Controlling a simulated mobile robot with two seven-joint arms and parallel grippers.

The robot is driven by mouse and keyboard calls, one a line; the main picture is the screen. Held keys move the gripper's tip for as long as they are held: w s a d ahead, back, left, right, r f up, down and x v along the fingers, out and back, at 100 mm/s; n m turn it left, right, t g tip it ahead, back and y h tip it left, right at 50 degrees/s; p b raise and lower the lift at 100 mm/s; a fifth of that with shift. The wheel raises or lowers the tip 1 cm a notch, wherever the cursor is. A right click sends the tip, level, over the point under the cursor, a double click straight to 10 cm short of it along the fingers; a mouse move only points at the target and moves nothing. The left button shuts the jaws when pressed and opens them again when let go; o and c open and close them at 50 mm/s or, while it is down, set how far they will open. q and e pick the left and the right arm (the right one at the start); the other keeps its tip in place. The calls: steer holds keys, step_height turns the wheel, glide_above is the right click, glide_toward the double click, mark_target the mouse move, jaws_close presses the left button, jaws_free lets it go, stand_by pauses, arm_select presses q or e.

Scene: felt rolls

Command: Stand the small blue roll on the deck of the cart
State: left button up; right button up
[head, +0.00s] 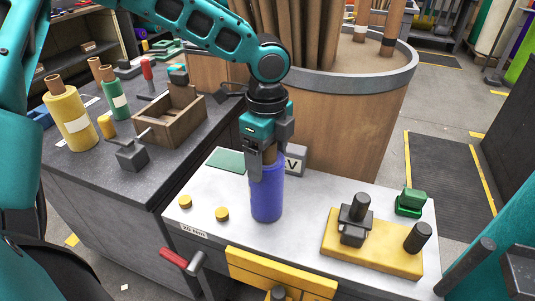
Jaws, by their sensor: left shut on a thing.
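The small blue roll (267,195) is upright over the light grey deck (310,205), between two yellow knobs on the left and a yellow block on the right. I do not make out my right gripper.
A yellow block (372,247) with dark posts and a green piece (410,203) occupy the deck's right side. A grey labelled block (294,160) stands behind the roll. A large round bin (340,115) rises behind the deck. A dark bench (90,170) at left holds rolls and a wooden box (172,122).

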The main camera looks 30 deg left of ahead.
arm_select(q)
steer(key=shift+f, duration=0.25)
arm_select(e)
steer(key=shift+d+f, duration=0.1)
steer(key=shift+f, duration=0.25)
arm_select(q)
steer(key=o, duration=1.2)
arm_select(e)
steer(key=shift+r, duration=0.1)
arm_select(q)
step_height(320, 180, up, 5)
steer(key=shift+f+p, duration=0.15)
steer(key=shift+p, duration=0.25)
step_height(320, 180, up, 8)
steer(key=shift+f+p, duration=0.25)
steer(key=shift+p, duration=0.4)
steer(key=shift+r, duration=0.3)
arm_select(e)
steer(key=shift+s+d+r, duration=0.1)
steer(key=shift+d+r, duration=0.05)
steer(key=shift+r, duration=0.3)
steer(key=shift+s+d+r, duration=0.1)
steer(key=shift+r, duration=0.3)
steer(key=shift+a, duration=0.1)
